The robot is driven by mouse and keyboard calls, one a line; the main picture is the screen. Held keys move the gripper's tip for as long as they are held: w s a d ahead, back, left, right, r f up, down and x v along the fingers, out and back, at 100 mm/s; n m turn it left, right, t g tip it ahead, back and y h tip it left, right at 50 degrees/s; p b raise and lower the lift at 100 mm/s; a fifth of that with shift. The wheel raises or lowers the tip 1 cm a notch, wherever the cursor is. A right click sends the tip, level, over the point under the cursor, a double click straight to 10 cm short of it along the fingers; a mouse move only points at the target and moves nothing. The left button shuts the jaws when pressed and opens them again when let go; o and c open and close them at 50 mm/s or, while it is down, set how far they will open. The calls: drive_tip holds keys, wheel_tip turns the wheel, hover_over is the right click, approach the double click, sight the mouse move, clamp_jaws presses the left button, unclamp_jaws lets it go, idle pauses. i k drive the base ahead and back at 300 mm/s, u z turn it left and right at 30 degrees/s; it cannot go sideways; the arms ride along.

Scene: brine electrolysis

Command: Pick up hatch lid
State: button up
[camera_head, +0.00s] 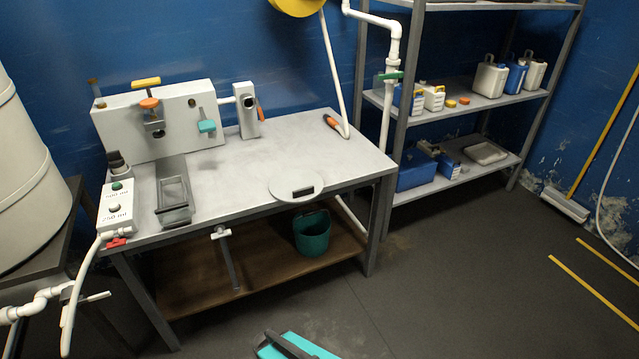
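A round, flat, light grey disc (296,184), which looks like the hatch lid, lies at the front edge of the metal workbench (245,165), right of its middle. A dark rectangular grip or slot shows on its top, toward the front right. The disc seems to reach slightly past the bench edge. Nothing covers it.
Left on the bench are a grey metal tray (174,203), a white button box (116,208) and a white apparatus (158,122). An orange-handled tool (331,121) lies at the back. A green bucket (311,233) stands below. A teal object (290,347) is at the bottom edge.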

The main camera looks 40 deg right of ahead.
sight(293, 186)
drive_tip(key=z, duration=0.75)
drive_tip(key=k, duration=0.95)
drive_tip(key=u, duration=0.05)
drive_tip(key=i, duration=0.85)
drive_tip(key=z, duration=0.05)
